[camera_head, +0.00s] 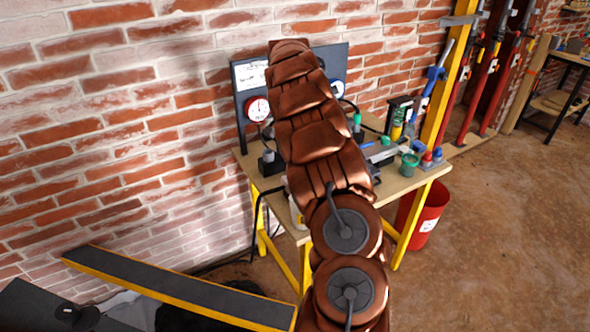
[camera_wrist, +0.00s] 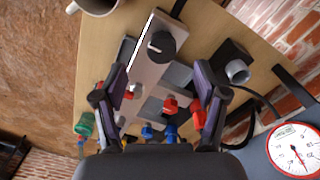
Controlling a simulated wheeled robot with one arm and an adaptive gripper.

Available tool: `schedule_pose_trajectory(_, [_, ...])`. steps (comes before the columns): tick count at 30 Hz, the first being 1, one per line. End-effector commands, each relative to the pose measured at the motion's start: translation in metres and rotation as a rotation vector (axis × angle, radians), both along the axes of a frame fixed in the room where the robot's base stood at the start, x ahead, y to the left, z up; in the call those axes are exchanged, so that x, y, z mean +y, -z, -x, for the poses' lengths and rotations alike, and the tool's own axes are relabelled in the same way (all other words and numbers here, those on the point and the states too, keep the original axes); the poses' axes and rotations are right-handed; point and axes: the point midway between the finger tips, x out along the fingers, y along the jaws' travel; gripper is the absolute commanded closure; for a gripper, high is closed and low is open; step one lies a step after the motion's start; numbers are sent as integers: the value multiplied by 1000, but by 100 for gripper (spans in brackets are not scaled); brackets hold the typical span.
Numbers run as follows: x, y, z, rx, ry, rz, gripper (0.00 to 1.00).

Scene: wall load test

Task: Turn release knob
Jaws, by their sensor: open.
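In the wrist view a dark round knob (camera_wrist: 161,46) with a pale pointer mark sits on a grey plate (camera_wrist: 146,80) on the bench. Red knobs (camera_wrist: 170,105) and blue fittings (camera_wrist: 171,132) are on or near the plate, closer to my gripper's palm. No label shows which one is the release knob. My gripper (camera_wrist: 162,78) is open and empty, its two dark fingers apart on either side of the plate. The dark knob lies just beyond the fingertips, roughly between their lines; I cannot tell the height gap. In the head view my arm hides the gripper and the knob.
The wooden workbench (camera_head: 243,163) with yellow legs stands against a brick wall. A panel (camera_head: 240,108) with a gauge (camera_head: 258,109) rises behind it. A green cup (camera_head: 409,163) and bottles stand at its right. A mug (camera_wrist: 95,5) and a dark block (camera_wrist: 234,66) flank the plate.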

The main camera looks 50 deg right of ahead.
Motion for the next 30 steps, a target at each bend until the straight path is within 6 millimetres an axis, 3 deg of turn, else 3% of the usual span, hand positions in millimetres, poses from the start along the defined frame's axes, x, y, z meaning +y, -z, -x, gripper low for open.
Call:
schedule_pose_trajectory(7, [-18, 13, -3, -20, 37, -17, 28])
schedule_pose_trajectory(11, [-18, 23, -2, -16, 38, -18, 28])
schedule_pose_trajectory(22, [-18, 73, -2, -17, 37, -17, 28])
schedule_pose_trajectory(30, [-18, 89, -2, -18, 37, -17, 28])
